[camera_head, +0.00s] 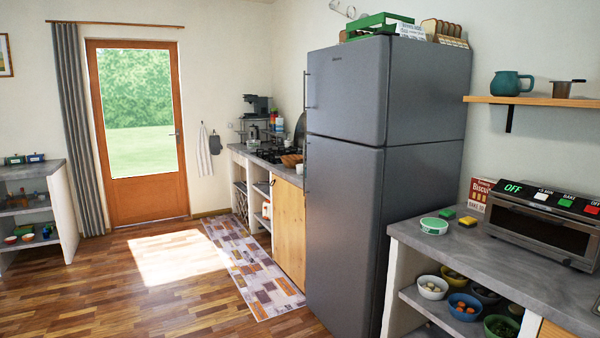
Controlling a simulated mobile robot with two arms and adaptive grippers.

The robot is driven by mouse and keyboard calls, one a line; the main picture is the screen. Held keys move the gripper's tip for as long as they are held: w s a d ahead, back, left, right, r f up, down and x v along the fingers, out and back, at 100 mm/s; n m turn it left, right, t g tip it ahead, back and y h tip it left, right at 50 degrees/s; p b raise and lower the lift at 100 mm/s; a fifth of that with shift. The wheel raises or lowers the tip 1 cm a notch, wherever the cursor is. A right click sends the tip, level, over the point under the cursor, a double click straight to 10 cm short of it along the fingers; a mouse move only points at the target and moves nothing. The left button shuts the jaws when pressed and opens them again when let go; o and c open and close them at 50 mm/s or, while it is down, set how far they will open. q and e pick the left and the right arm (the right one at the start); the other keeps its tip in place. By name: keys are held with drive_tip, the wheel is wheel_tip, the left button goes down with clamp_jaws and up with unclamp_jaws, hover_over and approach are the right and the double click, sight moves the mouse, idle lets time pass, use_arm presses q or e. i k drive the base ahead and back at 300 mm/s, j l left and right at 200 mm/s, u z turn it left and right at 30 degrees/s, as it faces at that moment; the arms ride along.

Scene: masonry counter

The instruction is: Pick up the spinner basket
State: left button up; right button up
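I cannot pick out a spinner basket for sure in the head view. A round white tub with a green top (434,226) stands on the right-hand grey counter; I cannot tell what it is. Several bowls, among them a white bowl (432,287) and a blue bowl (465,306), stand on the shelf below that counter. Small items on the left shelf unit and on the far counter are too small to tell. Neither of my grippers is in view.
A tall grey fridge (345,190) stands between the right counter (480,262) and the far stove counter (265,160). A toaster oven (545,222) sits on the right counter. A left shelf unit (62,215), patterned rug (262,285) and door (140,190) show; the wooden floor (130,290) is clear.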

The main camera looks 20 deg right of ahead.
sight(254, 144)
drive_tip(key=i+u, duration=0.2)
drive_tip(key=i, duration=1.65)
drive_tip(key=i+j, duration=0.1)
drive_tip(key=i, duration=2)
drive_tip(key=i+j+z, duration=0.1)
drive_tip(key=i, duration=0.95)
drive_tip(key=i+j+z, duration=0.15)
drive_tip(key=i+z, duration=0.35)
drive_tip(key=i+j+z, duration=1.2)
drive_tip(key=j+z, duration=0.25)
drive_tip(key=i+j+z, duration=0.15)
drive_tip(key=j+z, duration=0.35)
drive_tip(key=j, duration=0.35)
